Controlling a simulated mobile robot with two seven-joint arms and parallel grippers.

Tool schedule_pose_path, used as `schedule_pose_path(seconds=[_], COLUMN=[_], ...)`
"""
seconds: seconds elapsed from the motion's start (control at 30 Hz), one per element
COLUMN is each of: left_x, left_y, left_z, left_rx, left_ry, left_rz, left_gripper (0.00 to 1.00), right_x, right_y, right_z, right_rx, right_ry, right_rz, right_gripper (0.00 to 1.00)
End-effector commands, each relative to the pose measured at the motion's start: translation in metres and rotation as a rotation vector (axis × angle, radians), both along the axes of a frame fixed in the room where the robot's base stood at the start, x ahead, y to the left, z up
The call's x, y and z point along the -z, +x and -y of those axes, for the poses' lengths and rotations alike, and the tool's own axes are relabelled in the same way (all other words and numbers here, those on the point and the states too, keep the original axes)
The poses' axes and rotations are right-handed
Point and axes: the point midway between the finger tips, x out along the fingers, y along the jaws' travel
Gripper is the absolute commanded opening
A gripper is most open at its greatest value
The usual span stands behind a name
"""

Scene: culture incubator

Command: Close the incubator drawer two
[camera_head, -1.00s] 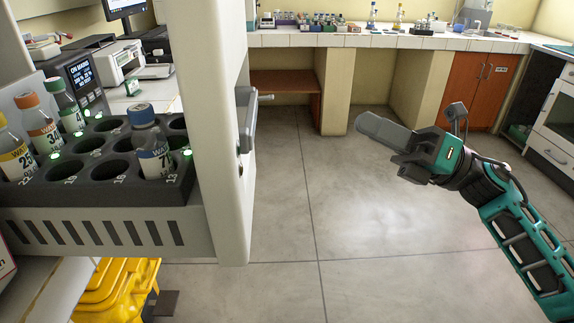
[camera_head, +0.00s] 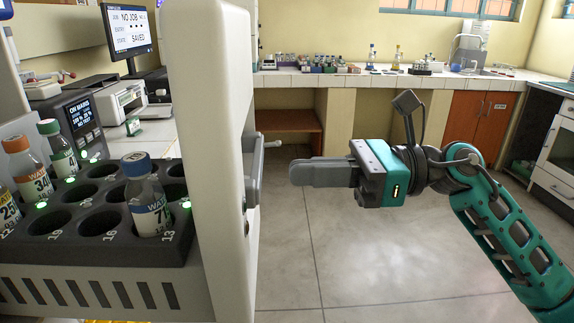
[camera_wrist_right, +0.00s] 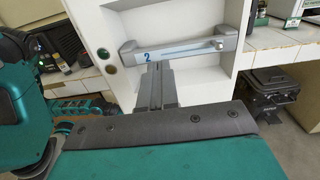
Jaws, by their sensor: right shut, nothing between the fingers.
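The incubator drawer two is pulled out, its tall white front panel (camera_head: 208,150) seen nearly edge-on at the left of the head view. The dark rack (camera_head: 100,243) behind the panel holds several capped bottles. In the right wrist view the panel shows a grey bar handle (camera_wrist_right: 180,50) marked 2. My right gripper (camera_head: 292,173) is shut and empty. Its fingers point left at the handle (camera_head: 252,170), with a small gap in the head view. In the wrist view the fingers (camera_wrist_right: 157,66) end just below the handle. My left gripper is not in view.
A monitor (camera_head: 128,32) and small machines stand on the counter behind the drawer. A far bench (camera_head: 390,82) carries bottles and racks. The grey floor (camera_head: 370,250) below my right arm is clear. An orange cabinet (camera_head: 478,128) stands at the back right.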

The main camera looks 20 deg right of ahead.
Motion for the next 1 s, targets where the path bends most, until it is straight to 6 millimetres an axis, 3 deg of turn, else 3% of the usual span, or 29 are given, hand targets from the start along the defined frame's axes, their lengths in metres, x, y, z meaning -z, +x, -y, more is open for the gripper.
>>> schedule_pose_path(seconds=[0.1, 0.3, 0.77, 1.0], left_x=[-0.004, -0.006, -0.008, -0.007], left_y=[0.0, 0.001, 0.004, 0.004], left_z=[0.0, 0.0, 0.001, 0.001], left_rx=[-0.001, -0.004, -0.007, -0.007], left_ry=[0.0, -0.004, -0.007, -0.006], left_rz=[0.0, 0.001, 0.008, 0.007], left_gripper=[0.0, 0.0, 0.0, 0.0], right_x=[-0.002, 0.0, 0.0, -0.001], right_y=[0.005, 0.009, 0.01, 0.024], right_z=[-0.017, -0.03, -0.032, -0.038], right_rx=[-0.002, -0.001, 0.0, 0.0], right_ry=[0.003, 0.001, 0.001, 0.003], right_rz=[0.001, -0.001, -0.001, 0.001], right_gripper=[0.0, 0.0, 0.0, 0.0])
